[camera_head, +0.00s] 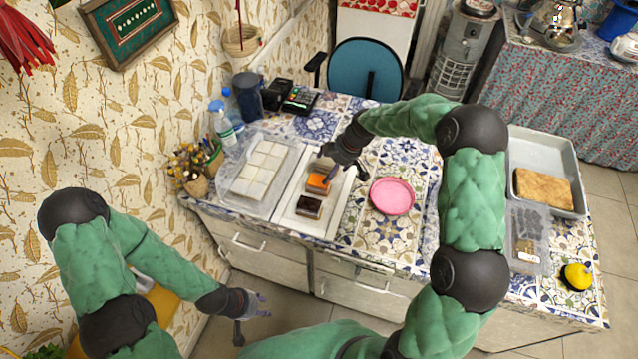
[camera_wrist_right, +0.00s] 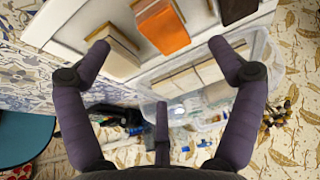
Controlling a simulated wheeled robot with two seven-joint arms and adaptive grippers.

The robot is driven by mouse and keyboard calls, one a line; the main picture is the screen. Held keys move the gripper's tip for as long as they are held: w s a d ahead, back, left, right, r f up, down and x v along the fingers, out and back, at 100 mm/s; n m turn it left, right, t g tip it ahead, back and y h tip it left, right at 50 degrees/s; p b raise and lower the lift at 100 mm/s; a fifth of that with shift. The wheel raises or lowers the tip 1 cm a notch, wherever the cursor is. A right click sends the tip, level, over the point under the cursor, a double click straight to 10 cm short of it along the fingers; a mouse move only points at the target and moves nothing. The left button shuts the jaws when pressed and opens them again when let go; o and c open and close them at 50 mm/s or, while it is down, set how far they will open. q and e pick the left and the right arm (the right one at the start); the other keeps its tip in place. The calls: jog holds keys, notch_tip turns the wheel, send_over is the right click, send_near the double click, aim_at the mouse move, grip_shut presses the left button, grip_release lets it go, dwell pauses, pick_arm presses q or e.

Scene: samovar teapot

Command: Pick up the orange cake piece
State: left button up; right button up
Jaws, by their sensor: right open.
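The orange cake piece (camera_head: 319,182) lies on a long white tray (camera_head: 334,212), between a dark brown piece (camera_head: 309,207) and a pale cream piece. In the right wrist view, the orange piece (camera_wrist_right: 168,34) is beyond the fingertips, near the top centre. The cream piece (camera_wrist_right: 116,58) is close to the left finger there; I cannot tell if they touch. My right gripper (camera_wrist_right: 160,62) is open and empty, and in the head view it (camera_head: 335,168) is over the tray's far part. My left gripper (camera_head: 252,314) is open and empty, low in front of the counter.
A clear container (camera_head: 240,188) of white squares stands left of the tray. A pink plate (camera_head: 392,196) is to its right. A blue bottle (camera_head: 222,124) and a card terminal (camera_head: 300,101) stand behind. A metal pan (camera_head: 528,150) and a yellow fruit (camera_head: 577,276) are at right.

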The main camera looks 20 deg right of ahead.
aim_at(323, 179)
jog(key=x, duration=0.3)
jog(key=shift+w+d+f, duration=0.1)
jog(key=b+x, duration=0.1)
jog(key=x, duration=0.4)
jog(key=shift+s+d+f+b, duration=0.15)
jog(key=shift+s+b, duration=0.1)
jog(key=shift+b, duration=0.15)
jog(key=c, duration=1.3)
